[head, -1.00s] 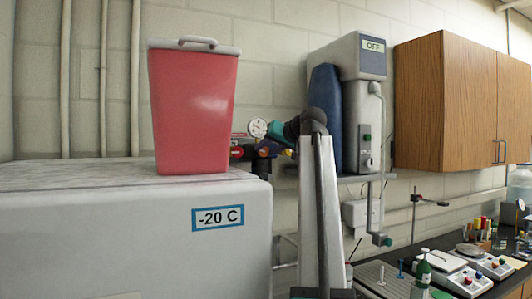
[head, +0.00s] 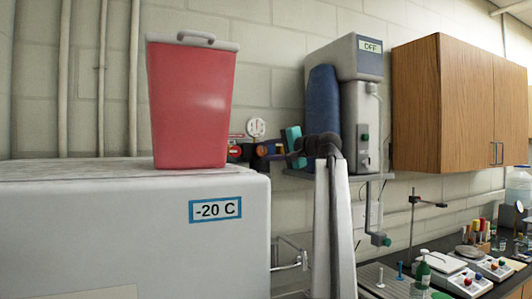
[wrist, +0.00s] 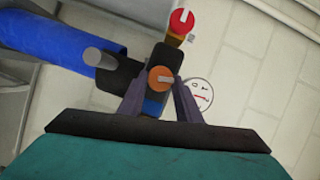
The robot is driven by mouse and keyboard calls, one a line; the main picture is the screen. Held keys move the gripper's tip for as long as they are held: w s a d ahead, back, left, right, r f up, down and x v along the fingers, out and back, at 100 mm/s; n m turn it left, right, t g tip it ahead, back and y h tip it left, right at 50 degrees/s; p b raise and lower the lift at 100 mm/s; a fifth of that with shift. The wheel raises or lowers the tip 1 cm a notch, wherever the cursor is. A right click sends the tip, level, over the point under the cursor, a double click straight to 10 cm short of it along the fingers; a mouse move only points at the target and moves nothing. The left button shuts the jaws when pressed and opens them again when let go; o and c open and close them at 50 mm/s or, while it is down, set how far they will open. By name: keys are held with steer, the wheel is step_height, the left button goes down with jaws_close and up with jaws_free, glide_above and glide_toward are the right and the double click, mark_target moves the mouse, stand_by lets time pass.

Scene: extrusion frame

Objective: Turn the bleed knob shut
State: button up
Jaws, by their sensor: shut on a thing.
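In the wrist view an orange round knob (wrist: 160,78) with a grey stub stands on a dark valve body (wrist: 146,62); I take it for the bleed knob, though no label is readable. My gripper (wrist: 160,85) has its two fingers on either side of this knob, shut on it. The fingers hide its sides. A red knob (wrist: 181,22) with a pale mark sits beyond it, clear of the fingers. In the head view my gripper (head: 268,149) reaches left to the valve assembly, beside the red knob (head: 235,151).
A round gauge (head: 256,127) is close to the fingers. A blue cylinder (head: 322,105) and a wall unit reading OFF (head: 370,45) stand to the right. A red bin (head: 188,105) on the -20 C freezer (head: 150,215) stands left. A wooden cabinet (head: 440,100) is farther right.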

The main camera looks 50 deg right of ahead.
steer(key=shift+f+m+t, duration=0.25)
steer(key=shift+m+t, duration=0.25)
steer(key=shift+m, duration=0.6)
steer(key=o, duration=1)
steer(key=shift+s, duration=0.15)
steer(key=s+b, duration=0.4)
steer(key=s, duration=0.9)
steer(key=shift+s, duration=0.35)
steer(key=shift+d, duration=0.1)
